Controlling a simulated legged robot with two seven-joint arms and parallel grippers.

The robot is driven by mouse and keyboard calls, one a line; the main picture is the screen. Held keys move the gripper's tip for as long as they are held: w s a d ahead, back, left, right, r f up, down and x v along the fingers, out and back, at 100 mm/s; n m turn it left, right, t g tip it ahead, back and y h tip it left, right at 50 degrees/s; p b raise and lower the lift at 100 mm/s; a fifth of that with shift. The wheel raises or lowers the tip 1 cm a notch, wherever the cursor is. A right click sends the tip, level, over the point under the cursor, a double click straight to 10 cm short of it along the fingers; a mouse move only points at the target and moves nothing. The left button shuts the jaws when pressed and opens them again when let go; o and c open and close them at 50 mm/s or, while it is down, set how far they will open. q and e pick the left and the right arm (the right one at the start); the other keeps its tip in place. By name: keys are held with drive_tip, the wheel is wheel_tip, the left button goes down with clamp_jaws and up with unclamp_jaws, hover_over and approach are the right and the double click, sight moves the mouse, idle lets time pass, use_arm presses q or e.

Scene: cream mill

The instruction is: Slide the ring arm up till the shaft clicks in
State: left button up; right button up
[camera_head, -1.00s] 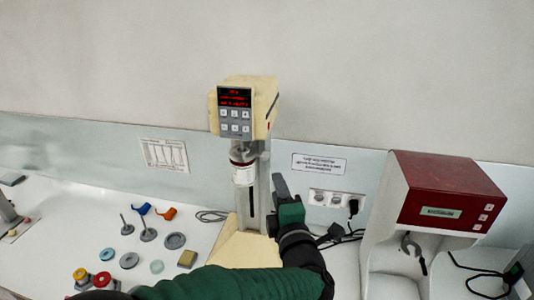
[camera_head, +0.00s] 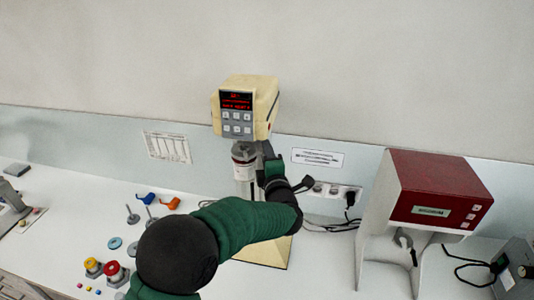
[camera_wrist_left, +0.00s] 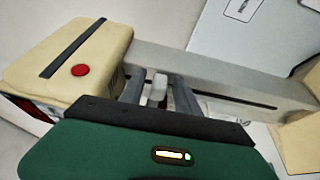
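The cream mill (camera_head: 260,100) stands at the back of the bench, its red display lit. A clear jar with a white label (camera_head: 244,170) hangs upright below its head, close under it. My left gripper (camera_head: 270,168) is at the right side of the jar, just below the head, beside the column. In the left wrist view, its two grey fingers (camera_wrist_left: 160,92) are apart, one on each side of a pale grey piece (camera_wrist_left: 158,88) that looks like the ring arm, with narrow gaps showing. My forearm hides the lower column. The shaft's seating is hidden. My right gripper is out of view.
A red and white machine (camera_head: 440,190) stands to the right, with cables and a wall socket (camera_head: 333,190) between. Small tools, blue and orange clips (camera_head: 170,203) and knobs (camera_head: 112,272) lie on the bench left. A grey box (camera_head: 515,270) is at the far right.

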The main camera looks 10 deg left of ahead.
use_arm(q)
clamp_jaws()
idle(1.2)
